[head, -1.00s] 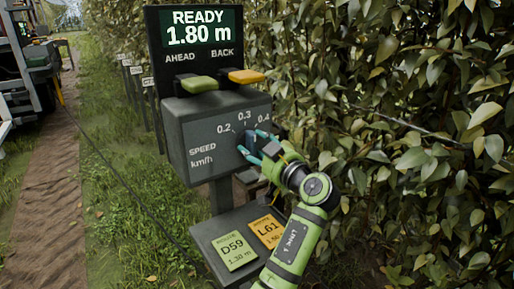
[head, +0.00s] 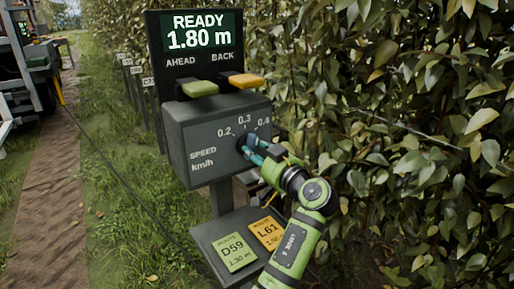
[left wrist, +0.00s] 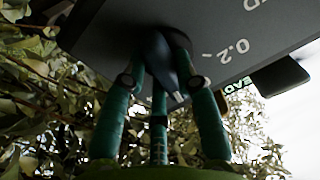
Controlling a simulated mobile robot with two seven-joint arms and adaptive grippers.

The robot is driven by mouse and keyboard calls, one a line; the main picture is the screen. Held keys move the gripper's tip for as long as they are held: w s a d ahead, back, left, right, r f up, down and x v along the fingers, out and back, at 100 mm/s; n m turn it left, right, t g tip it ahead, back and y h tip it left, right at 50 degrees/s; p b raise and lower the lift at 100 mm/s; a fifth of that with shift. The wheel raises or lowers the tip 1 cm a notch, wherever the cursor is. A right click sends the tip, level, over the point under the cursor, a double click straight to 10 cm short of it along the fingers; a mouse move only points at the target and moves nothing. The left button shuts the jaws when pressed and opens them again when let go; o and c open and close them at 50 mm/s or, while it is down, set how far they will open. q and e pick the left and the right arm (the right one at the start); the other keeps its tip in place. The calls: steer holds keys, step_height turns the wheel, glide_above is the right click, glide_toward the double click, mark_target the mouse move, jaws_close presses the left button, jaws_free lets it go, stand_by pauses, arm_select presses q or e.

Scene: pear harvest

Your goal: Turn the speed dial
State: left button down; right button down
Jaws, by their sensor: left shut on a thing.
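The dark speed dial (head: 242,141) sits on the front of the grey control box, below a scale marked 0.2, 0.3 and 0.4. My left gripper (head: 255,149) reaches it from the lower right, with its teal fingers shut on the dial. The left wrist view shows the fingers around the dark dial (left wrist: 157,52) close to the panel, with the 0.2 mark beside it. The fingers cover much of the dial in the head view, so I cannot tell exactly where it points. My right gripper is not in view.
Above the box, the display (head: 198,32) reads READY 1.80 m. A green AHEAD lever (head: 200,88) and a yellow BACK lever (head: 246,80) stick out below it. A lower tray carries cards D59 (head: 236,251) and L61 (head: 267,232). Dense foliage (head: 410,130) stands close on the right.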

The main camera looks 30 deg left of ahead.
arm_select(q)
steer(key=m+p, duration=0.2)
steer(key=m, duration=0.1)
steer(key=shift+s+f+m+p, duration=0.1)
steer(key=shift+m+p, duration=0.95)
steer(key=shift+m, duration=0.45)
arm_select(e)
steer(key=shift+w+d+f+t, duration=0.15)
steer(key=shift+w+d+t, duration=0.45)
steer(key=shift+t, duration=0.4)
arm_select(q)
steer(key=c, duration=0.9)
jaws_free()
steer(key=shift+c, duration=0.2)
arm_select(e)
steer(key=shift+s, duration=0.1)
